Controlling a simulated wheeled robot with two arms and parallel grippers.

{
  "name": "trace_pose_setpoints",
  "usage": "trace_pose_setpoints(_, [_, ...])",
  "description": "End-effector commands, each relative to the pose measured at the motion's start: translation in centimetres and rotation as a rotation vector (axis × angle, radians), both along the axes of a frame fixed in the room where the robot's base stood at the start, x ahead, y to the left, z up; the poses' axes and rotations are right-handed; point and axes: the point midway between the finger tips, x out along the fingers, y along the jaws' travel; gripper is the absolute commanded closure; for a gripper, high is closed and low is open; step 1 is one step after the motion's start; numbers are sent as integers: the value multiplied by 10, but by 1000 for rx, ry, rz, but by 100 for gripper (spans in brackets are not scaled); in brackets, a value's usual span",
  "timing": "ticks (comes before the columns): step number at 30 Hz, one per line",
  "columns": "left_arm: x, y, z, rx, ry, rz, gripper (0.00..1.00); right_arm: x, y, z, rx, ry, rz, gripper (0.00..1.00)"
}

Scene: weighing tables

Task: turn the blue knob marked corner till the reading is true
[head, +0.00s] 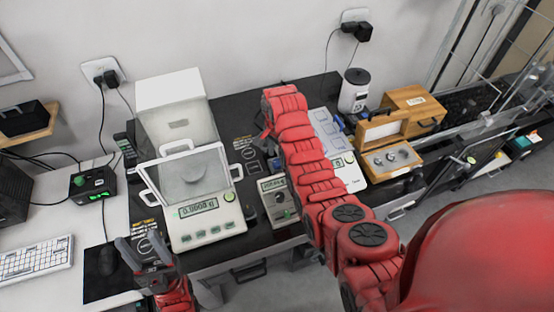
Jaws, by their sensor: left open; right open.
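The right arm reaches over the black table and bends down at its far end. My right gripper (268,138) shows only in part beside the arm, open and low over the table. A small blue part (276,163) shows just below it; I cannot tell whether this is the knob marked corner, and no such marking is readable. A grey box (279,203) with a small lit display and a dark knob stands below that, partly behind the arm. The balance (208,222) shows a lit reading too small to read surely. My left gripper (140,243) is open and empty at the lower left.
A white cabinet (172,95) stands behind the balance. A black box (93,186) and a keyboard (35,259) lie left.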

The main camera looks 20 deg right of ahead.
Motion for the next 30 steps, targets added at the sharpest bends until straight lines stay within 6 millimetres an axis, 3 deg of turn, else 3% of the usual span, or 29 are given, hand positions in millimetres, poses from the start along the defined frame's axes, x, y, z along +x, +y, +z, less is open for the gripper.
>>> trace_pose_setpoints(3, [0,0,-14,0,0,0,46,3,0,23,-1,-13,0,46])
trace_pose_setpoints(6, [0,0,17,0,0,0,46,2,0,57,0,-5,0,46])
trace_pose_setpoints(15, [0,0,71,0,0,0,46,1,0,114,1,-4,0,46])
trace_pose_setpoints(21, [0,0,91,0,0,0,46,1,-1,137,1,-4,-1,46])
trace_pose_setpoints(30, [0,0,94,0,0,0,46,1,0,142,0,-4,0,46])
